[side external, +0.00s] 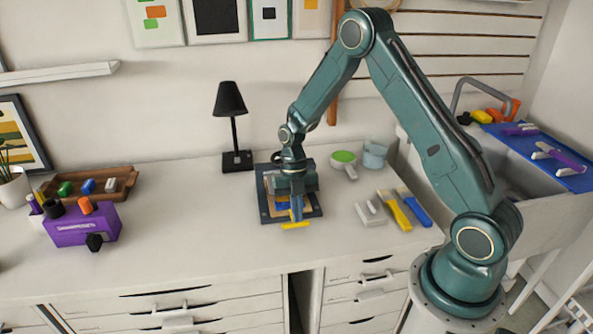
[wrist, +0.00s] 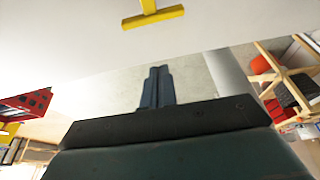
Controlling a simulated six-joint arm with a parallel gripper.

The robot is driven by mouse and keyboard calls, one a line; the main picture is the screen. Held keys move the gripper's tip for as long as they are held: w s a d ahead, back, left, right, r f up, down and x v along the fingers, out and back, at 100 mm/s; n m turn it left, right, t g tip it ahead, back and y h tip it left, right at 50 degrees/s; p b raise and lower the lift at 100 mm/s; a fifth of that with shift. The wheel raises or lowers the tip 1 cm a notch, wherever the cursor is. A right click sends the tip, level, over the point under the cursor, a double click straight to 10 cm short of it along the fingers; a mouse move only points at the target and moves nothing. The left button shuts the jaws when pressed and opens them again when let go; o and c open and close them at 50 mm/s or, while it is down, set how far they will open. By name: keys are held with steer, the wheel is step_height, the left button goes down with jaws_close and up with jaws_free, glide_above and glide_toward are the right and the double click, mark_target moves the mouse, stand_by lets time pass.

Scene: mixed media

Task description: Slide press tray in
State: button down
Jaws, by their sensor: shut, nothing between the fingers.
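The press tray shows its yellow T-shaped handle (side external: 295,225) at the front edge of a dark square frame (side external: 263,203) on the white counter. The handle also shows at the top of the wrist view (wrist: 153,17). My gripper (side external: 297,217) is over the front part of the frame, just behind the handle in the side view. In the wrist view my gripper (wrist: 158,69) is shut and empty, with a visible gap between fingertips and handle. My gripper and wrist hide much of the frame and tray, so I cannot tell how far in the tray is.
A white block (side external: 370,213), a yellow tool (side external: 394,210) and a blue tool (side external: 414,208) lie to the right. Behind them are a green-topped round item (side external: 344,158) and a grey-blue cup (side external: 375,154). A black lamp (side external: 237,160) stands behind left.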

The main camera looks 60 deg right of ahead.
steer(key=v, duration=0.4)
steer(key=shift+r, duration=0.15)
steer(key=shift+r, duration=0.1)
steer(key=s+a+r+m+t+h, duration=0.1)
steer(key=s+a+r+m+t, duration=0.1)
steer(key=s+r+m, duration=0.5)
steer(key=s+a+r+m+t+h, duration=0.1)
steer(key=a+r+m+t, duration=0.15)
steer(key=r+m, duration=0.65)
steer(key=s+a+r+m+t, duration=0.1)
steer(key=s+r+m+t, duration=0.1)
steer(key=s+r+m, duration=0.2)
steer(key=s+a+r+m+t, duration=0.1)
steer(key=s+a+r+m, duration=0.1)
steer(key=s+r+m, duration=0.2)
steer(key=s+m, duration=0.3)
steer(key=s, duration=0.3)
steer(key=shift+s+r+t+h, duration=0.3)
steer(key=shift+r+t, duration=0.05)
